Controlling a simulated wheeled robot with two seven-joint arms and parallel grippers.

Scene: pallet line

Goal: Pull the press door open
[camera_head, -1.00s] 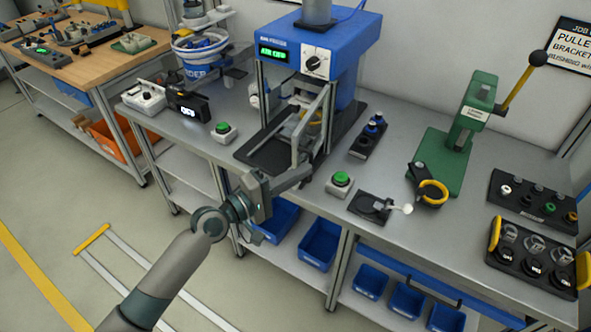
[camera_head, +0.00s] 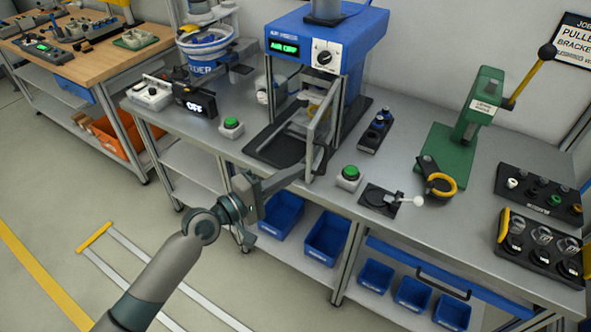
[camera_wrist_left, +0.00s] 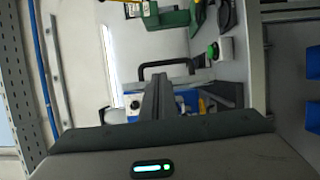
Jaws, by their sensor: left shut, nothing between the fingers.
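The blue press (camera_head: 372,45) stands on the grey bench, with "AIR OFF" on its green display. Its door (camera_head: 311,128) is a clear panel in a grey metal frame. The door stands swung out from the press front, over the bench's front part. My left gripper (camera_head: 312,165) is at the door's lower front edge, its fingers shut and empty. In the left wrist view, the closed fingers (camera_wrist_left: 158,92) point toward a dark bar handle (camera_wrist_left: 166,64). I cannot tell whether they touch the door or handle. My right gripper is out of view.
Green-topped button boxes (camera_head: 231,127) and (camera_head: 348,178) stand either side of the door. A small black fixture (camera_head: 381,199) and the green lever press (camera_head: 462,130) are to the right. Blue bins (camera_head: 328,236) sit below the bench.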

